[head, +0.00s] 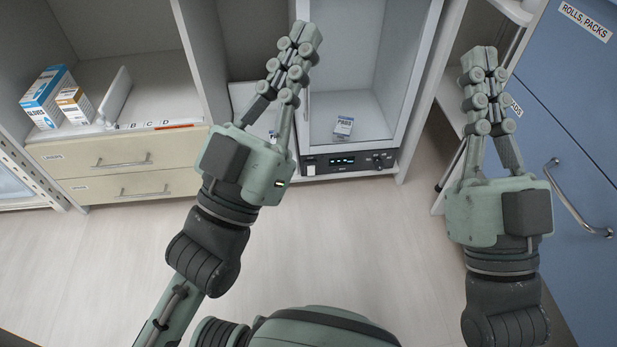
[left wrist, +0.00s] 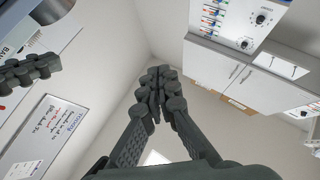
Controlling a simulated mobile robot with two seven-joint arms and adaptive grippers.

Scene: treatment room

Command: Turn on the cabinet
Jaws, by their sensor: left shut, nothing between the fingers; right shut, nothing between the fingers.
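The cabinet (head: 412,75) is a light grey open-fronted unit in the middle of the head view. A black control panel (head: 368,162) with a small lit display and knobs runs along its bottom front edge. My right gripper (head: 479,62) is shut and empty, to the right of the cabinet. The left gripper's fingers (left wrist: 158,78) also show shut in the left wrist view.
To the left, a shelf holds a blue and white box (head: 46,95) above two wooden drawers (head: 120,165). A blue cabinet (head: 575,130) with a metal handle stands at the right. The pale floor (head: 330,250) in front is clear.

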